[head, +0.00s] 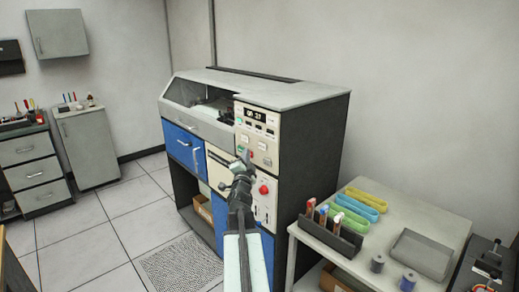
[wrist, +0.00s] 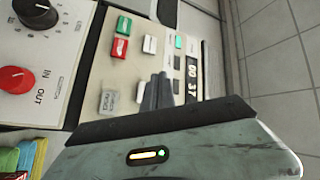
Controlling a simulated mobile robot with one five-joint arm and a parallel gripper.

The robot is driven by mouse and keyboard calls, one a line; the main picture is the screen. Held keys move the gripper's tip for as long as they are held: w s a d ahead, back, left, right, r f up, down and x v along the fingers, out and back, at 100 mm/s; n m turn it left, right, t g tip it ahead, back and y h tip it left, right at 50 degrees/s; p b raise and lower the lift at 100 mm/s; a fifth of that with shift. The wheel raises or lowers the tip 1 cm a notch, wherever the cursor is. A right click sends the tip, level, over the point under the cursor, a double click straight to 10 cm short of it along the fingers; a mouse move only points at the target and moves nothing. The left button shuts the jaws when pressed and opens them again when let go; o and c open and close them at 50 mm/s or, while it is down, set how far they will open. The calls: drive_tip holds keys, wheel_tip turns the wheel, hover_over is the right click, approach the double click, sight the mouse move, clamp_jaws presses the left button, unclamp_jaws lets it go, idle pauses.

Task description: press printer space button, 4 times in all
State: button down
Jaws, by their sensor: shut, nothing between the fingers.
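The printer's cream control panel (head: 259,130) is on the front right of the large cabinet machine, with a lit display above rows of small buttons. My gripper (head: 245,157) is shut and empty, its tip at the panel's lower left. In the wrist view, the closed fingers (wrist: 162,78) point at the panel, near a white button (wrist: 150,44). Which is the space button cannot be read, and whether the tips touch anything cannot be told.
A side table (head: 437,218) with coloured holders stands right. Open floor (head: 120,212) lies left of the machine.

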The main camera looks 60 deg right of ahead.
sight(262, 146)
idle(0.3)
drive_tip(key=a, duration=0.2)
drive_tip(key=w+a, duration=0.1)
drive_tip(key=shift+w+a, duration=0.15)
drive_tip(key=shift+a, duration=0.2)
drive_tip(key=s+d, duration=0.3)
drive_tip(key=d, duration=0.5)
drive_tip(key=shift+d, duration=0.2)
drive_tip(key=shift+d, duration=0.15)
idle(1.7)
drive_tip(key=shift+d, duration=0.25)
